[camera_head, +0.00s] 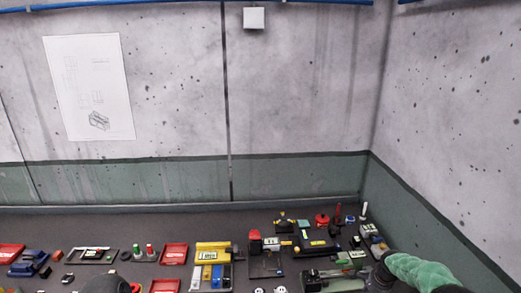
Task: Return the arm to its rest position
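At the bottom right corner a green, ribbed, sleeve-like shape with a dark end comes into the picture. It looks like part of my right arm, but I cannot make out any fingers on it. A dark rounded shape is cut off by the bottom edge at the left, and I cannot tell whether it is mine. My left gripper is not seen. No held object is visible.
A dark worktop (160,222) carries many small parts: red trays (174,253), a yellow-topped block (212,253), a dark block with yellow marks (315,239) and a red round piece (322,219). Concrete walls stand behind and to the right.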

